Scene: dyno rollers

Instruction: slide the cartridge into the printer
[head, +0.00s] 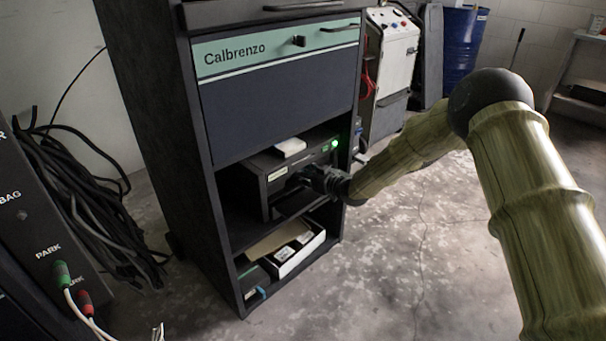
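A dark printer (258,181) stands on the middle shelf of a tall dark cabinet, with a green light lit on the right of its front. My gripper (304,178) is right at the printer's front, near a dark opening there. My arm reaches to it from the right. The gripper is dark against a dark front, so I cannot tell whether its fingers are open or shut. I cannot make out a cartridge at the gripper; the fingers and the printer's shadow may hide it.
A white item (290,147) lies on the printer's top. The lower shelf holds an open box (316,247) with small labelled packs. The cabinet's side wall (205,190) and upper drawer (282,100) frame the shelf. Black cables hang at left. The floor at right is mostly clear.

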